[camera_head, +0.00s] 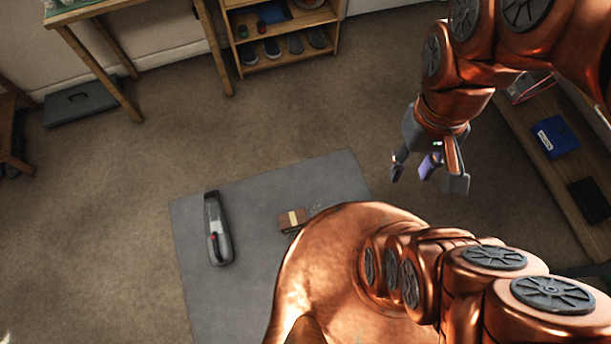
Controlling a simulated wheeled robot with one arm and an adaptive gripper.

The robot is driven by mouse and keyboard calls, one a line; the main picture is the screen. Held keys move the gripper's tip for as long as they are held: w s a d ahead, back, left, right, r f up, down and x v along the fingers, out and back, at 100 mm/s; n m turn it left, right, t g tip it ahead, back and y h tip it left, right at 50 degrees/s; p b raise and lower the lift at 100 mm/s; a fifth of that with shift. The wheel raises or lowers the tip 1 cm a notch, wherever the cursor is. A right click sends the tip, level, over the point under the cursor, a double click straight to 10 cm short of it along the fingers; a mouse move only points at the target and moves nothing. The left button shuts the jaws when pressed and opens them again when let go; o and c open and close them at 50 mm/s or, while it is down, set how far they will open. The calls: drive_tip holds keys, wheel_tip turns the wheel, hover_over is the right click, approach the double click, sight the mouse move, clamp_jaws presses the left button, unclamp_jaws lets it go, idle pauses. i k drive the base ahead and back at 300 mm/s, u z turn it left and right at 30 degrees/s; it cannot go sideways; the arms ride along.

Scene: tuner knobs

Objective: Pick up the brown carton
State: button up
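The brown carton (292,220) is a small box with a pale strip across it. It lies on the grey mat (255,190) on the floor, close to the edge of my copper-coloured body in the picture. My gripper (428,178) hangs in the air up and to the right of the carton, apart from it. Its fingers are spread and I see nothing held between them. My body covers the lower right part of the mat.
A handheld vacuum (217,230) lies on the mat left of the carton. A wooden shelf with shoes (283,32) stands at the back, a low shelf with a blue box (556,137) at right. A dark case (80,102) is at far left. Carpet around the mat is mostly clear.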

sight(290, 221)
drive_tip(key=z, duration=0.45)
drive_tip(key=k, duration=0.85)
drive_tip(key=u, duration=3.45)
drive_tip(key=k, duration=1.05)
drive_tip(key=z, duration=1.2)
drive_tip(key=i, duration=0.5)
drive_tip(key=u, duration=0.1)
